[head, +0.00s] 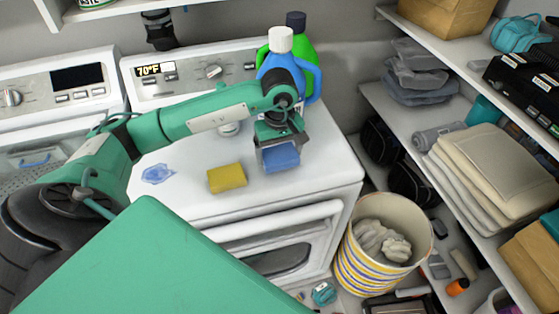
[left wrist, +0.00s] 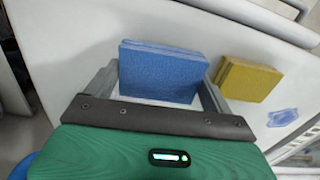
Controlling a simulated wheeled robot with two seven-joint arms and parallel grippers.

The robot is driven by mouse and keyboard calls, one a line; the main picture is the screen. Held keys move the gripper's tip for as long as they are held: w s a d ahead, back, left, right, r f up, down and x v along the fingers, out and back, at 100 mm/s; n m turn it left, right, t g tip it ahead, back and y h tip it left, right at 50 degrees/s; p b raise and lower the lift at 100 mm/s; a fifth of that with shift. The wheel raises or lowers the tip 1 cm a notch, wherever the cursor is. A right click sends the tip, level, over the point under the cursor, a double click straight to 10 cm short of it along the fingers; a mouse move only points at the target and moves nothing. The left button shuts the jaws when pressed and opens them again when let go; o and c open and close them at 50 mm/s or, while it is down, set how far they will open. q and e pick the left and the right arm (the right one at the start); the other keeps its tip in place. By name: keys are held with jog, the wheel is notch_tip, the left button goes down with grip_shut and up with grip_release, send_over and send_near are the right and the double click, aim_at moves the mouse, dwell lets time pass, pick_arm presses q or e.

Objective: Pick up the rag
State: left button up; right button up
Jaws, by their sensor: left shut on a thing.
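A blue rag (head: 281,158), folded into a thick block, is between the fingers of my left gripper (head: 279,143) over the right part of the white washer top (head: 318,172). In the left wrist view, the blue rag (left wrist: 163,72) sits between the two grey fingers of my left gripper (left wrist: 160,88), which is shut on it. I cannot tell whether the rag touches the washer top. A yellow folded block (head: 227,178) lies on the top to the left, apart from the gripper; it also shows in the left wrist view (left wrist: 246,80). My right gripper is not in view.
Blue and green bottles (head: 280,68) stand behind my left gripper. A flat blue patch (head: 158,174) lies left of the yellow block. A striped basket (head: 372,270) holding grey cloth stands on the floor. Shelves (head: 400,120) with folded towels (head: 490,170) are at the right.

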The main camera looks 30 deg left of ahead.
aim_at(279, 154)
pick_arm(q)
notch_tip(279, 154, up, 16)
jog(key=b, duration=0.1)
jog(key=shift+r+b, duration=0.15)
jog(key=shift+b, duration=0.15)
